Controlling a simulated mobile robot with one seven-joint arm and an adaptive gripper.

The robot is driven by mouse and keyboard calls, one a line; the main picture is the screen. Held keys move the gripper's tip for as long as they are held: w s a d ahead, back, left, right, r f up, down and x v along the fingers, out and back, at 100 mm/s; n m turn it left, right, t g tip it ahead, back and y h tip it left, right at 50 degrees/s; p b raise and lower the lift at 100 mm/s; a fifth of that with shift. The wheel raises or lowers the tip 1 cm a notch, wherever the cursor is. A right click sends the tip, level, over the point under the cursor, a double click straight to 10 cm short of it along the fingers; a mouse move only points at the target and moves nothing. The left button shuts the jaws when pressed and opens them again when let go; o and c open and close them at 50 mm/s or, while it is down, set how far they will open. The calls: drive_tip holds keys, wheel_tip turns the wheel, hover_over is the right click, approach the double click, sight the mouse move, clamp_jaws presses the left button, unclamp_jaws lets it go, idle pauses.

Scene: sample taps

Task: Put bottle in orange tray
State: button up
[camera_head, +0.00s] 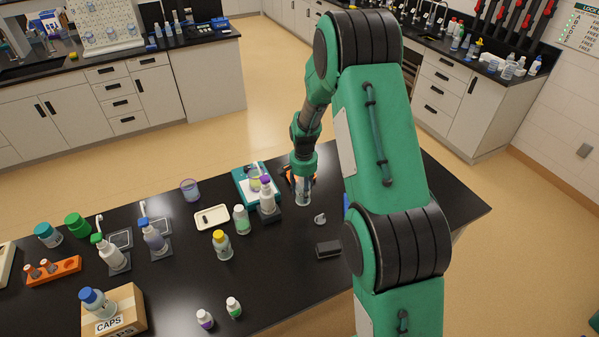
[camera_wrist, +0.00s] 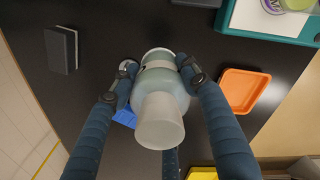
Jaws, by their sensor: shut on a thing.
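A translucent, pale bottle (camera_wrist: 162,108) with a whitish top is between the dark blue fingers of my gripper (camera_wrist: 158,76) in the wrist view. The fingers are shut on its sides. In the head view the bottle (camera_head: 303,194) shows below my green wrist, near the far side of the black bench. I cannot tell whether its base touches the bench. The orange tray (camera_wrist: 243,89) lies flat to the right of my gripper in the wrist view and looks empty. In the head view only a bit of the tray (camera_head: 288,179) shows, mostly hidden behind my wrist and the bottle.
A blue tray (camera_wrist: 124,118) shows partly behind the bottle, and a yellow tray (camera_wrist: 201,173) is at the lower edge. A black block (camera_head: 328,249) and a small pale item (camera_head: 320,218) lie nearer.

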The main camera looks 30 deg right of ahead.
drive_tip(key=shift+w+d+f, duration=0.1)
drive_tip(key=shift+w+d, duration=0.4)
drive_tip(key=shift+w, duration=0.2)
drive_tip(key=shift+w+d+f, duration=0.1)
drive_tip(key=shift+w+d, duration=0.35)
drive_tip(key=shift+w, duration=0.25)
drive_tip(key=shift+w, duration=0.1)
drive_tip(key=w+d, duration=0.2)
drive_tip(key=w, duration=0.5)
drive_tip(key=w+d+f+p, duration=0.1)
drive_tip(key=w, duration=0.7)
drive_tip(key=shift+w+d+f+p, duration=0.2)
drive_tip(key=shift+d+p, duration=0.1)
drive_tip(key=shift+d, duration=0.1)
drive_tip(key=shift+f, duration=1.75)
drive_tip(key=shift+f, duration=0.4)
drive_tip(key=o, duration=1.4)
drive_tip(key=shift+s, duration=0.1)
drive_tip(key=shift+c, duration=0.2)
